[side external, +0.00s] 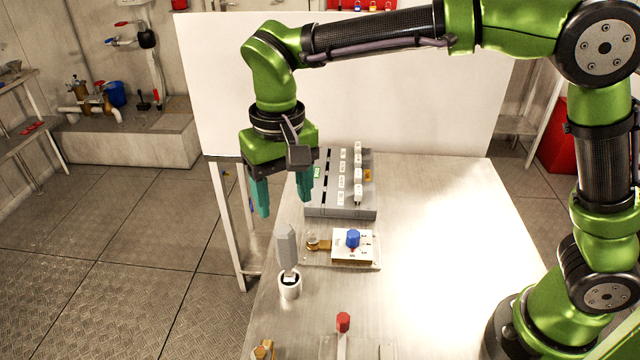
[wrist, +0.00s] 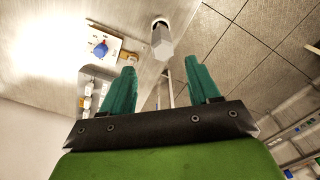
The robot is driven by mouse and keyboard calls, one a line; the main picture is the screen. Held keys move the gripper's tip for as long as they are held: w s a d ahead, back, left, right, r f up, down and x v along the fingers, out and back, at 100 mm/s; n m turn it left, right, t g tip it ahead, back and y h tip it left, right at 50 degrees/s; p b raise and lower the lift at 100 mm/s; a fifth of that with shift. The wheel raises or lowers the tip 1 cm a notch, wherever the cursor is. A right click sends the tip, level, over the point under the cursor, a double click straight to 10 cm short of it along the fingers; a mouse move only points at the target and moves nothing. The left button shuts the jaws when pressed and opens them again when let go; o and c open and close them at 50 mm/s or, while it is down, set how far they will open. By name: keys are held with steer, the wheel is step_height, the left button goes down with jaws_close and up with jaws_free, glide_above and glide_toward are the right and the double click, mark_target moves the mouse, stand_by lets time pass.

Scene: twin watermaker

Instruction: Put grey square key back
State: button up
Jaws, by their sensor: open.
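A grey square-sided piece, which looks like the grey square key (side external: 286,246), stands nearly upright with its lower end in a small white round holder (side external: 290,288) near the table's left edge. It also shows in the wrist view (wrist: 162,44), beyond the fingertips and roughly between them. My gripper (side external: 284,204) is open and empty, with its teal fingers pointing down. It hangs above and behind the key, apart from it. In the wrist view, both fingers (wrist: 160,70) are spread with nothing between them. The key's lower end is hidden inside the holder.
A grey slotted rack (side external: 341,211) with white labelled pieces stands at the back of the table. A white plate (side external: 342,256) with a blue knob (side external: 353,238) lies right of the key. A red-topped handle (side external: 343,322) is in front. The table's right side (side external: 450,240) is clear.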

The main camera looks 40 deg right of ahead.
steer(key=s+d+r+t+y, duration=0.1)
steer(key=s+d+r, duration=0.15)
steer(key=d, duration=0.25)
steer(key=s+d+r+t+y, duration=0.1)
steer(key=s+d+r, duration=0.15)
steer(key=d, duration=0.35)
steer(key=s+d+f+m+t, duration=0.2)
steer(key=s+d+t, duration=0.3)
steer(key=s+d, duration=0.3)
steer(key=shift+s+d, duration=0.4)
steer(key=shift+d, duration=0.4)
